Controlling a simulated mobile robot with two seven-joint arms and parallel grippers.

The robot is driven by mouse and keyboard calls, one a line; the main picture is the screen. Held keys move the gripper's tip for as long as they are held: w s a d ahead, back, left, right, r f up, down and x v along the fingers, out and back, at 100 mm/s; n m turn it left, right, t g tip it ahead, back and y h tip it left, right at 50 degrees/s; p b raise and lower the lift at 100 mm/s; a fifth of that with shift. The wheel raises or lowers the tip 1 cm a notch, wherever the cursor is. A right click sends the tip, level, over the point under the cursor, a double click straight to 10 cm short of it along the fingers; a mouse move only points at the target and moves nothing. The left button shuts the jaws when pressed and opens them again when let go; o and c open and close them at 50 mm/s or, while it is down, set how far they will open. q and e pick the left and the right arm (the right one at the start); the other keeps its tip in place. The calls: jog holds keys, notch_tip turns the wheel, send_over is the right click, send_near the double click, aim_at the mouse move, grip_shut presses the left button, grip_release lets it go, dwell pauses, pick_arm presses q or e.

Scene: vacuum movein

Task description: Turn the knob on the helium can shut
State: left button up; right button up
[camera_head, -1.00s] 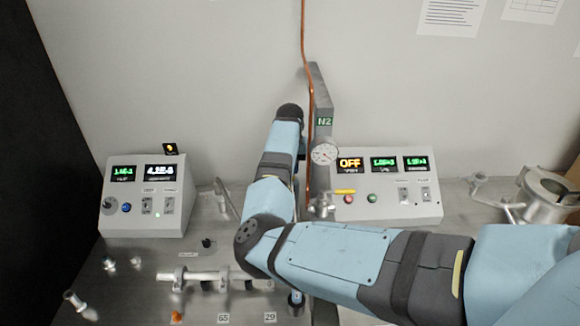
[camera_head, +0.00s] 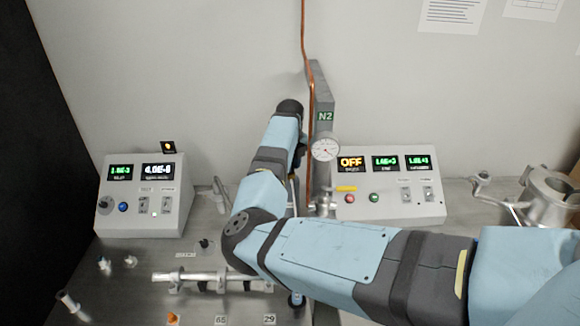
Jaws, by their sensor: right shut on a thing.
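My right arm comes in from the right, bends at its elbow and reaches up beside the grey N2 post (camera_head: 321,130). A small dark part of my right gripper (camera_head: 301,152) shows between the wrist and the post. Its fingertips are hidden behind my arm. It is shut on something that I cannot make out. I cannot identify the helium can or its knob; my arm covers the area around the gripper. A dark and blue upright piece (camera_head: 296,299) shows partly below my forearm; I cannot tell what it is. My left gripper is not in view.
A control box (camera_head: 142,215) with green and white readouts stands at left, another (camera_head: 385,208) reading OFF at right. A round gauge (camera_head: 326,148) and copper pipe (camera_head: 303,40) are by the post. A horizontal metal rod (camera_head: 190,278) lies in front. A metal vessel (camera_head: 548,200) stands far right.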

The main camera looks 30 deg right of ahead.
jog(key=n, duration=0.3)
jog(key=shift+n, duration=0.3)
jog(key=shift+n+b, duration=0.3)
jog(key=shift+n, duration=1.7)
jog(key=o, duration=0.9)
jog(key=shift+o, duration=0.2)
notch_tip(320, 180, up, 14)
jog(key=b, duration=0.3)
